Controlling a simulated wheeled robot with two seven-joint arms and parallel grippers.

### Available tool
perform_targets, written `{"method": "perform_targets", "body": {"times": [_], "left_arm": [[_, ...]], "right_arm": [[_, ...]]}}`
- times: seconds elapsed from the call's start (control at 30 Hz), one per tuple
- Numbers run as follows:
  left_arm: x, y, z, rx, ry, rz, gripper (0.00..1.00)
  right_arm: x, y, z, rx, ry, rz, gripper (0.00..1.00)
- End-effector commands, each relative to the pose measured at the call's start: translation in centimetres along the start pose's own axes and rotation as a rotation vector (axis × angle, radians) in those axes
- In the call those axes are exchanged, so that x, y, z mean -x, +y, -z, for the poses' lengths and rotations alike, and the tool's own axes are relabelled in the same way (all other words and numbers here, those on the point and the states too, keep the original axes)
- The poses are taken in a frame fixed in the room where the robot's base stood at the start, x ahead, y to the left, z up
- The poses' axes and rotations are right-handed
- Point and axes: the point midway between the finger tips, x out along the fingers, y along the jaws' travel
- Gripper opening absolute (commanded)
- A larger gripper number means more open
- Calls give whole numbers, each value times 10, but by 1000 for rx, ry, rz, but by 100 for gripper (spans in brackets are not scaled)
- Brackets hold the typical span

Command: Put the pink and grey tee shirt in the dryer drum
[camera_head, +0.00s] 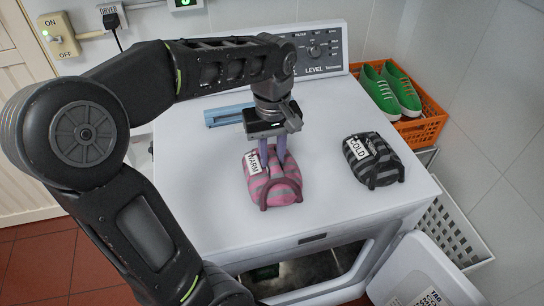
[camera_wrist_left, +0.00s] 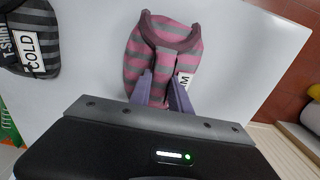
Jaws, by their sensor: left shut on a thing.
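The pink and grey striped tee shirt (camera_head: 271,183), folded into a bundle with a WARM tag, lies on top of the white dryer (camera_head: 215,205). It also shows in the left wrist view (camera_wrist_left: 160,52). The open white door (camera_head: 425,275) stands at lower right. My right gripper is not in view.
A black and grey striped bundle tagged COLD (camera_head: 374,160) lies to the right on the dryer top. A blue object (camera_head: 226,114) lies behind my gripper. An orange crate (camera_head: 420,128) with green shoes (camera_head: 390,90) and a white basket (camera_head: 455,230) stand at right.

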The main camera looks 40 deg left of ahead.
Motion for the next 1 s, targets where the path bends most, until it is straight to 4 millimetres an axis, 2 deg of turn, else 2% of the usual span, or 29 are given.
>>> {"method": "perform_targets", "body": {"times": [0.1,0.5,0.53,0.77,1.0], "left_arm": [[-12,0,0,1,0,0,0],[-18,0,0,1,1,-1,0],[-16,0,0,1,0,0,26],[-16,0,0,0,0,0,44],[-16,0,0,0,0,0,45]], "right_arm": [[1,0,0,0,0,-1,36],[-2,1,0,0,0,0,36],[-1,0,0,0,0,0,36],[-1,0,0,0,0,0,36],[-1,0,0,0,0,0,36]]}}
